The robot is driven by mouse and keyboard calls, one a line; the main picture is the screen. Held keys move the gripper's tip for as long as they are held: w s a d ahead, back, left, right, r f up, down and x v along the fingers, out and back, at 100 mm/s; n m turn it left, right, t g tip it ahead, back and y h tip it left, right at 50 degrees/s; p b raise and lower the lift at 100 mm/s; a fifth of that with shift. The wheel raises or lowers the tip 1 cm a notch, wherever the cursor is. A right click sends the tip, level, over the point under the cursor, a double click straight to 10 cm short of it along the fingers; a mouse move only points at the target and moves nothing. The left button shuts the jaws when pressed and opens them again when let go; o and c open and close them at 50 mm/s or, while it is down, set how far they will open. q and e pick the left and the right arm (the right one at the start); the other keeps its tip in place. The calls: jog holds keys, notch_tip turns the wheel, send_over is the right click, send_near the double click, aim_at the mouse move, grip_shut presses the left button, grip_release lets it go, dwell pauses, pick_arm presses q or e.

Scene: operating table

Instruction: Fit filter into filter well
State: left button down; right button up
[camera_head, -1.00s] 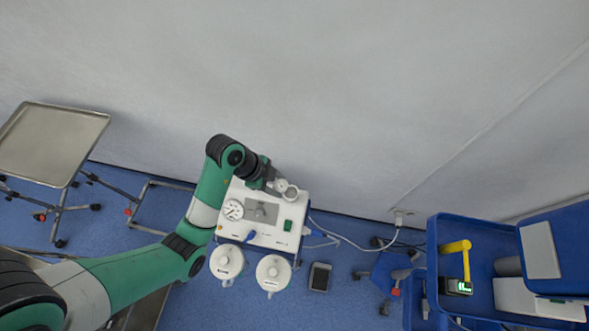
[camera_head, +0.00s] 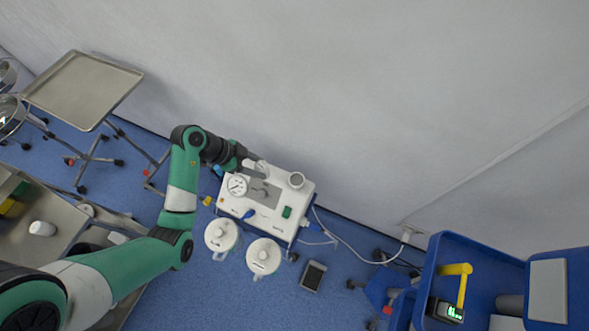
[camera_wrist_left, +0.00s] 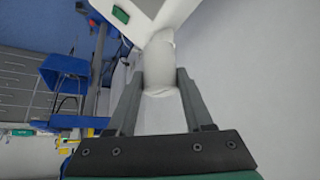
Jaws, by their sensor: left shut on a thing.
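The white suction machine (camera_head: 272,218) stands low against the wall. A round white-rimmed fitting with a grey middle (camera_head: 297,179), which looks like the filter well, is at its top right corner. My left gripper (camera_head: 254,164) is at the machine's upper left edge, left of that fitting. In the left wrist view, its two grey fingers are shut on a white cylindrical piece (camera_wrist_left: 158,65), which looks like the filter. The piece is apart from the round fitting; its far end is hard to make out against the machine. My right gripper is not in view.
Two white-lidded jars (camera_head: 221,234) (camera_head: 264,256) stand in front of the machine. A pressure gauge (camera_head: 237,186) is near my gripper. A white cable (camera_head: 350,244) runs right. A steel tray stand (camera_head: 83,90) is at upper left; a blue cart (camera_head: 470,250) is at right.

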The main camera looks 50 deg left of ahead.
pick_arm(q)
jog(key=w+d+f+b, duration=0.1)
jog(key=w+f, duration=0.1)
jog(key=w, duration=0.1)
jog(key=w+d+f+b, duration=0.2)
jog(key=w+f, duration=0.1)
jog(key=w+d+f+b, duration=0.1)
jog(key=w+d+f, duration=0.1)
jog(key=shift+w+f, duration=0.35)
jog(key=shift+w, duration=0.05)
jog(key=f+b, duration=0.3)
jog(key=f, duration=0.1)
jog(key=shift+w+d+f, duration=0.1)
jog(key=shift+w+d, duration=0.1)
jog(key=shift+w, duration=0.15)
jog(key=shift+c, duration=1.5)
grip_release()
